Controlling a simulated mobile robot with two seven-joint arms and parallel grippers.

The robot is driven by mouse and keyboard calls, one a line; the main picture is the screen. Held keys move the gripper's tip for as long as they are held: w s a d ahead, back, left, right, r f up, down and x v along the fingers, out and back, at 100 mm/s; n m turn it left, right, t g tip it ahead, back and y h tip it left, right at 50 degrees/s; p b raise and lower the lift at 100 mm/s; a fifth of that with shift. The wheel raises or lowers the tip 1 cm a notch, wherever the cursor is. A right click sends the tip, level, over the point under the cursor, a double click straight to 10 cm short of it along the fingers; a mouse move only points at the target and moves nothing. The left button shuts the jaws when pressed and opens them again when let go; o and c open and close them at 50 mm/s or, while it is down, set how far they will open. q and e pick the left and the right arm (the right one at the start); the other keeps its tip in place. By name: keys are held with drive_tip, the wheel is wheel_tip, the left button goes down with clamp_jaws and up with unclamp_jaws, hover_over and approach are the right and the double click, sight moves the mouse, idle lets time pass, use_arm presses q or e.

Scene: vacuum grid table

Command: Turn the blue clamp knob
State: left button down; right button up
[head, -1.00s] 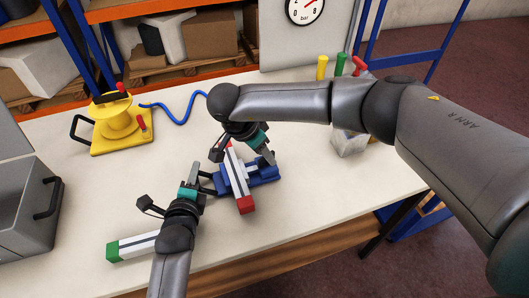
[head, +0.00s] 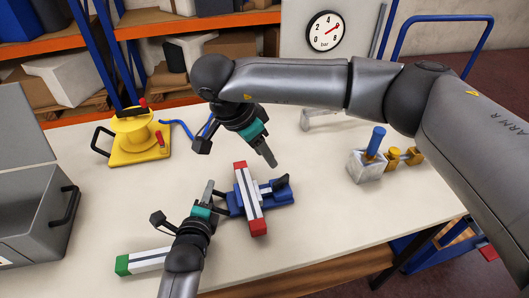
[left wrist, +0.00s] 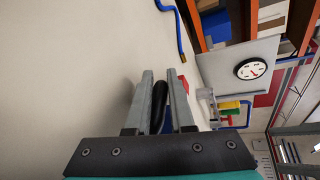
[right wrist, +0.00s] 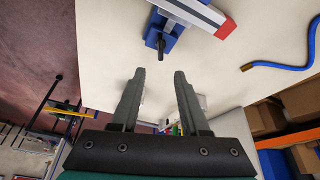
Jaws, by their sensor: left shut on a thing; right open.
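The blue clamp (head: 283,198) stands on the table with a white, grey and red bar (head: 256,215) lying across it. A black knob (head: 281,182) sticks up at its right end; the right wrist view also shows this dark knob (right wrist: 160,46) beyond the fingertips. My left gripper (head: 216,196) is at the clamp's left end. In the left wrist view its fingers are shut on a black handle (left wrist: 159,100), partly hidden between them. My right gripper (head: 268,158) is open and empty, above and behind the clamp, apart from the knob.
A green-ended bar (head: 147,262) lies at front left. A grey case (head: 35,225) and a yellow reel-like device (head: 135,140) with a blue hose stand on the left. A grey block with a blue handle (head: 375,142) stands right. The table between clamp and block is clear.

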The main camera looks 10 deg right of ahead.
drive_tip(key=shift+o, duration=1.4)
drive_tip(key=shift+s+f, duration=0.15)
drive_tip(key=shift+f, duration=0.05)
drive_tip(key=o, duration=0.3)
drive_tip(key=m+y, duration=0.1)
drive_tip(key=s+f+m+y, duration=0.1)
drive_tip(key=shift+f+m, duration=0.15)
drive_tip(key=shift+m, duration=0.25)
drive_tip(key=shift+o, duration=0.7)
drive_tip(key=shift+s+f+m+y, duration=0.25)
drive_tip(key=shift+m+y, duration=0.25)
drive_tip(key=shift+m, duration=0.4)
drive_tip(key=shift+o, duration=0.4)
drive_tip(key=shift+s+d+f+m+y, duration=0.1)
drive_tip(key=shift+d+m+y, duration=0.15)
drive_tip(key=shift+m, duration=0.3)
drive_tip(key=shift+s+d+f+m+y, duration=0.1)
drive_tip(key=shift+m+y, duration=0.25)
drive_tip(key=shift+m, duration=0.2)
drive_tip(key=m+t+y, duration=0.2)
drive_tip(key=m+y, duration=0.1)
drive_tip(key=m, duration=0.7)
approach(282, 179)
drive_tip(key=x, duration=0.9)
drive_tip(key=shift+c, duration=0.4)
drive_tip(key=c, duration=1.3)
